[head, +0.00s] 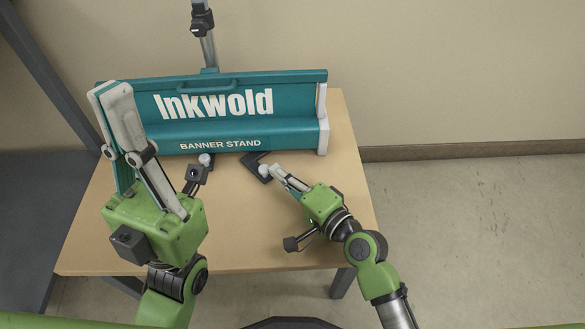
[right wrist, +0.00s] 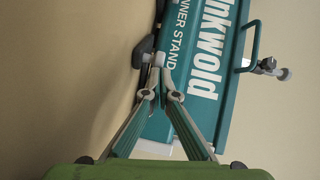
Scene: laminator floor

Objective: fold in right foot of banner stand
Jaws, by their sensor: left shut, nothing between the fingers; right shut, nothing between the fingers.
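The teal banner stand (head: 290,95) lies along the back of the table, with white lettering and a white end cap at its right. Its right foot (head: 250,160) is a dark bar with a pale knob, angled out from the stand's front over the table. In the right wrist view the dark foot (right wrist: 147,40) shows just beyond the fingertips. My right gripper (head: 277,171) is shut and empty, its tips at the foot's knob; contact is unclear. My left gripper (head: 113,90) is shut and empty, raised in front of the stand's left end, hiding part of it.
The stand's left foot (head: 211,164) shows a pale knob near my left gripper. A grey pole (head: 208,48) with a dark clamp rises behind the stand. The wooden table (head: 240,240) is clear in front; a wall (head: 430,60) stands behind.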

